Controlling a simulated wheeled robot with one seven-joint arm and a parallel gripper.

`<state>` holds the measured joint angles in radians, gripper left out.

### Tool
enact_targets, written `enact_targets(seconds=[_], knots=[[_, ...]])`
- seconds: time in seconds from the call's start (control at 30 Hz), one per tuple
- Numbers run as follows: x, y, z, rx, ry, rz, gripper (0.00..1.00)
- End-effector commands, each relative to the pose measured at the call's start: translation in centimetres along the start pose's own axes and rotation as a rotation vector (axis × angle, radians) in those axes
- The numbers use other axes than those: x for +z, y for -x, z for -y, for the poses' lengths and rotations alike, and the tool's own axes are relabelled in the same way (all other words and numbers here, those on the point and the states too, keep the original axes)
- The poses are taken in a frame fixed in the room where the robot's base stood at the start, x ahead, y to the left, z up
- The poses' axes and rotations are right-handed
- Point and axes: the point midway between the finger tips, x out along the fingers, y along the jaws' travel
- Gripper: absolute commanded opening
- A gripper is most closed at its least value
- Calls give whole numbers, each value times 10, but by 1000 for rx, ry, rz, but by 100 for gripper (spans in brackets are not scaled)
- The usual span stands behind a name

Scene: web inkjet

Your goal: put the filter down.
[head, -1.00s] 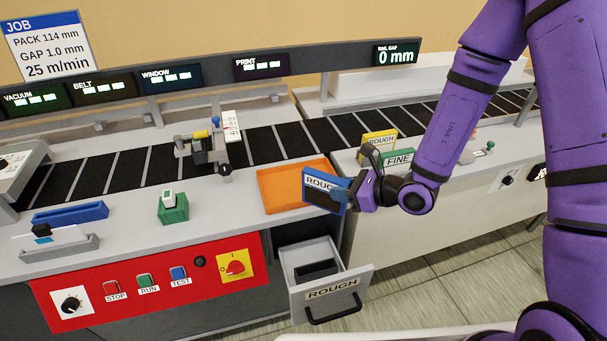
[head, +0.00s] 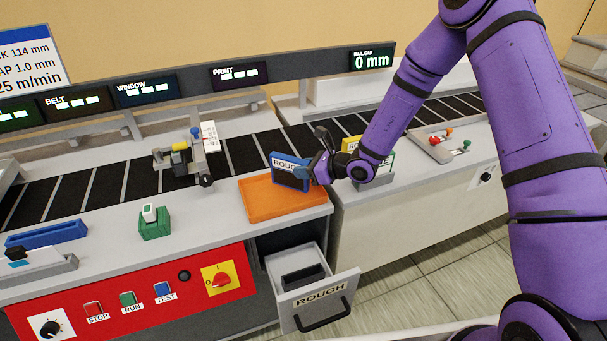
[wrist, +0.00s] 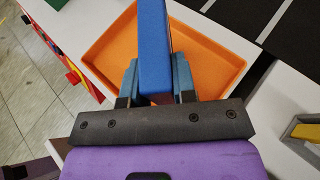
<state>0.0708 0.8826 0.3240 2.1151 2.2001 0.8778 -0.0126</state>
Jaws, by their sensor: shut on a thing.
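The blue filter (head: 288,172), labelled ROUGH, stands upright in my gripper (head: 312,176). It is held above the back right part of the orange tray (head: 260,211). In the wrist view the blue filter (wrist: 154,45) is edge-on between the two blue-grey fingers of my gripper (wrist: 156,85), which are shut on it. The orange tray (wrist: 115,50) lies beyond and below the filter there. I cannot tell how high its lower edge is above the tray floor.
An open drawer (head: 318,291) marked ROUGH juts out below the tray. A yellow filter (head: 351,146) and a green one, partly hidden by my arm, stand to the right. A black belt (head: 240,152) runs behind. A green block (head: 154,225) stands left of the tray.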

Motion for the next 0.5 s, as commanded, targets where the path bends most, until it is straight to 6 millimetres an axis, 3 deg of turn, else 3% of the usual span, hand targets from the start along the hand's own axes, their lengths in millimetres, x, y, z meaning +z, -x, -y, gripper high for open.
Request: enact_targets(seconds=[0.13,0.5], knots=[[-16,-7,0,0,-1,1,0],[-20,-8,0,0,0,1,0]])
